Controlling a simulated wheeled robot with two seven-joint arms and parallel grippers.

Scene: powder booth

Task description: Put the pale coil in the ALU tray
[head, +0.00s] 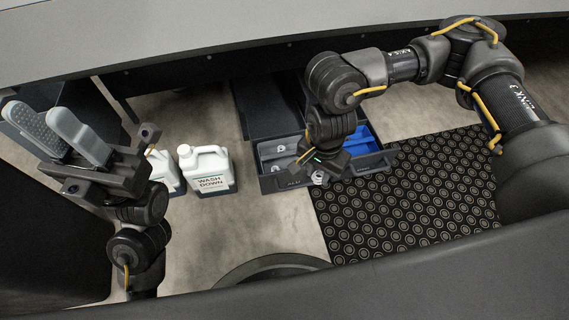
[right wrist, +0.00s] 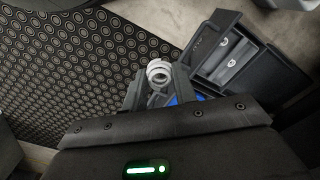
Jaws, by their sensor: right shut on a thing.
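The pale coil (right wrist: 158,70) is a small white ring-like spiral between the fingertips of my right gripper (right wrist: 158,82) in the right wrist view. In the head view the coil (head: 319,178) shows as a small pale bit under my right gripper (head: 320,170), which is shut on it at the front of an open drawer. My left gripper (head: 38,116) is open and empty, far left.
Two white jugs stand on the floor left of the drawer, one labelled WASH DOWN (head: 208,172). A black patterned mat (head: 410,195) lies to the right. A grey worktop (head: 200,30) overhangs the back.

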